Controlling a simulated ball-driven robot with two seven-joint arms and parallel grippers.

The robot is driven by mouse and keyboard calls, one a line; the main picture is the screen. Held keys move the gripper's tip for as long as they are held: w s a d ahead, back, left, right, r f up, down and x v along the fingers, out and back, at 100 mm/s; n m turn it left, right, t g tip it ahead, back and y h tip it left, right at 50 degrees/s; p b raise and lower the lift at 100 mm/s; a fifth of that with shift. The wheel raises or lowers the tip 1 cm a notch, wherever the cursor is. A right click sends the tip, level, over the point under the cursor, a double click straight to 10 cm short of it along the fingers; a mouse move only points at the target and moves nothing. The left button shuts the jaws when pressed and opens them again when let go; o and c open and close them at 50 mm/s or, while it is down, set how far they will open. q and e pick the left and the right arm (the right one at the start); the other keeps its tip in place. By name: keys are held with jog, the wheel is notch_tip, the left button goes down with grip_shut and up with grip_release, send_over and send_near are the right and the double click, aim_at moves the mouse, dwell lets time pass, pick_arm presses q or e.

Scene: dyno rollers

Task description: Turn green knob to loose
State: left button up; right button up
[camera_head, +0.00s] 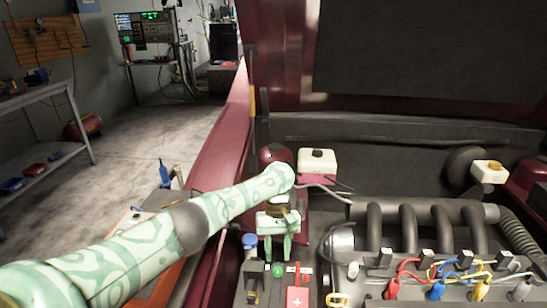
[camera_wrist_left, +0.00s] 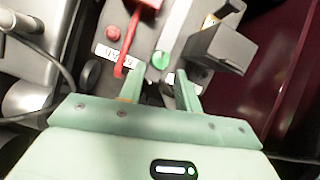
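The small round green knob (camera_head: 278,271) sits on a grey panel at the front of the engine bay. In the left wrist view the green knob (camera_wrist_left: 160,60) shows just beyond and between my fingertips. My left gripper (camera_head: 278,256) is above the knob, fingers pointing down. In the left wrist view my left gripper (camera_wrist_left: 158,74) is open, with a gap between its two fingers and nothing held. I cannot tell whether the fingertips touch the knob. The knob's setting cannot be read. My right gripper is not in view.
Close beside the knob are a red lever (camera_wrist_left: 128,45), a red button (camera_wrist_left: 113,33) and a dark box-shaped part (camera_wrist_left: 223,46). Engine pipes (camera_head: 410,225) and coloured cable clips (camera_head: 437,290) lie to the right. A blue-capped part (camera_head: 250,242) stands left of the gripper.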

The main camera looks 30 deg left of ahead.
pick_arm(q)
notch_tip(320, 180, up, 26)
jog(key=w+a+t+p, duration=0.1)
jog(key=w+a+p, duration=0.1)
jog(key=p, duration=0.8)
jog(key=shift+a+r, duration=0.25)
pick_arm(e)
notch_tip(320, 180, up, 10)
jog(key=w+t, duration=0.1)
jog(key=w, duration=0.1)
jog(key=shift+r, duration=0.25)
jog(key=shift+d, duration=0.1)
